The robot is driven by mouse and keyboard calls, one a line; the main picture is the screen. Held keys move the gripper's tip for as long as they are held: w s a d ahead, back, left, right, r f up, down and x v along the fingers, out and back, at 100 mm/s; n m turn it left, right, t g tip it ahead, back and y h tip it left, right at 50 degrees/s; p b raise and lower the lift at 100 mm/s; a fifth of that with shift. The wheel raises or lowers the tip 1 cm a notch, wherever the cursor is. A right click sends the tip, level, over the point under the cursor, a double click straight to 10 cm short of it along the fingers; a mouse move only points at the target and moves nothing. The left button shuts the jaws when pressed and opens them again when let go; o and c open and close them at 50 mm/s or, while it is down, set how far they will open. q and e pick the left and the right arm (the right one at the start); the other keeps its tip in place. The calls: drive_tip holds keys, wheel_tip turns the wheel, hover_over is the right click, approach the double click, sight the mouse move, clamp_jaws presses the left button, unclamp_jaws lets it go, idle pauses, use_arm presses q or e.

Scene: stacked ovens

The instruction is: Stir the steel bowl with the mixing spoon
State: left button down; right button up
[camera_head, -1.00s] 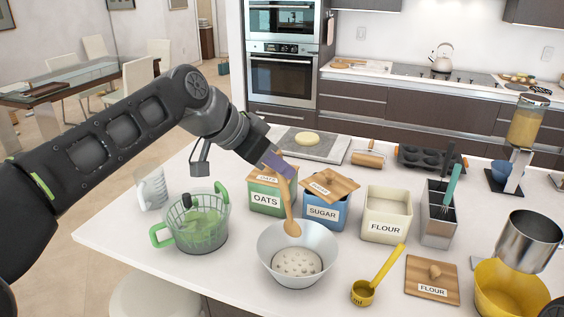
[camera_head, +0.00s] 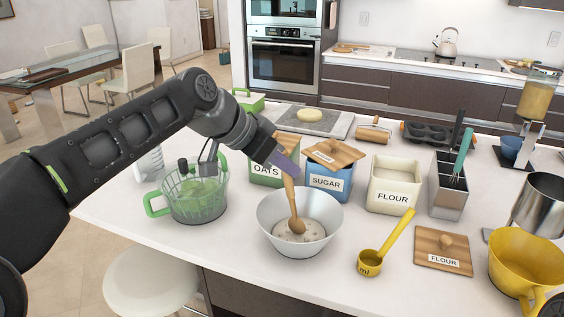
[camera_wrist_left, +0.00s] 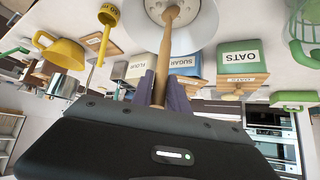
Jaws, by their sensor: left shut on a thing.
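The steel bowl (camera_head: 272,221) stands on the white counter near its front edge, with pale contents at its bottom. My left gripper (camera_head: 283,168) is shut on the handle of the wooden mixing spoon (camera_head: 291,196), above the bowl's far rim. The spoon points down, slightly tilted, and its head is inside the bowl at the pale contents; I cannot tell how deep it sits. In the left wrist view the spoon handle (camera_wrist_left: 164,62) runs from between the gripper fingers (camera_wrist_left: 163,85) to the bowl (camera_wrist_left: 205,20). My right gripper is not in view.
The green colander jug (camera_head: 198,200) stands left of the bowl. Oats (camera_head: 265,177), sugar (camera_head: 327,184) and flour (camera_head: 393,190) canisters stand close behind and right. A yellow measuring cup (camera_head: 370,263) and a flour lid (camera_head: 443,252) lie to the right.

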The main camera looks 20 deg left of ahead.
use_arm(q)
drive_tip(key=shift+w+f, duration=0.1)
drive_tip(key=shift+f, duration=0.45)
drive_tip(key=shift+d, duration=0.1)
